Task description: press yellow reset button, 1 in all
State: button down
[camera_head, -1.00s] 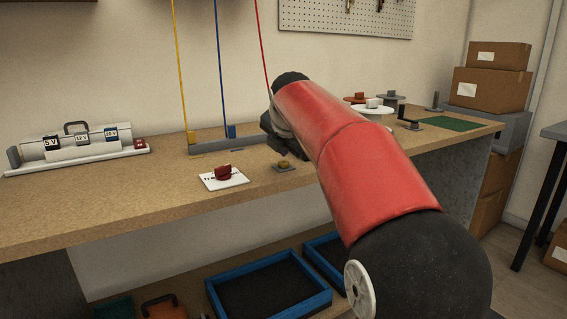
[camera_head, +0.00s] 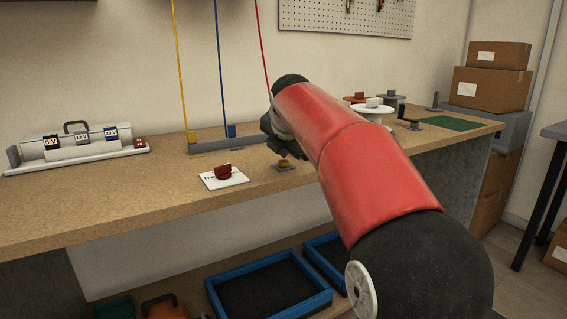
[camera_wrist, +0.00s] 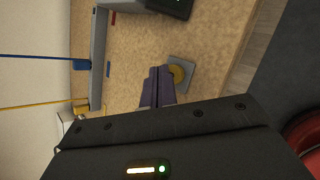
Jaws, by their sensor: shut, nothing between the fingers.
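The yellow reset button (camera_head: 284,163) sits on a small grey square base on the wooden bench, near its front edge. In the wrist view the yellow button (camera_wrist: 178,74) lies just beyond and to the right of the fingertips. My gripper (camera_wrist: 158,72) is shut with nothing between its fingers. In the head view my gripper (camera_head: 280,148) is beside and just above the button, partly hidden by my red arm. I cannot tell whether the fingers touch the button.
A red knob (camera_head: 223,172) on a white plate stands left of the button. A grey rail (camera_head: 210,146) with yellow, blue and red wires lies behind. A voltage-labelled unit (camera_head: 80,148) is at the left. Several spools (camera_head: 372,110) stand at the right. Blue trays (camera_head: 268,290) lie below.

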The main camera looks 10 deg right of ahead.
aim_at(284, 163)
jog(key=shift+f, duration=0.6)
dwell(0.7)
jog(key=shift+r, duration=0.1)
jog(key=shift+r+p, duration=0.7)
jog(key=shift+r, duration=0.05)
notch_tip(284, 163, up, 5)
jog(key=p, duration=0.5)
jog(key=shift+r, duration=0.1)
dwell(0.6)
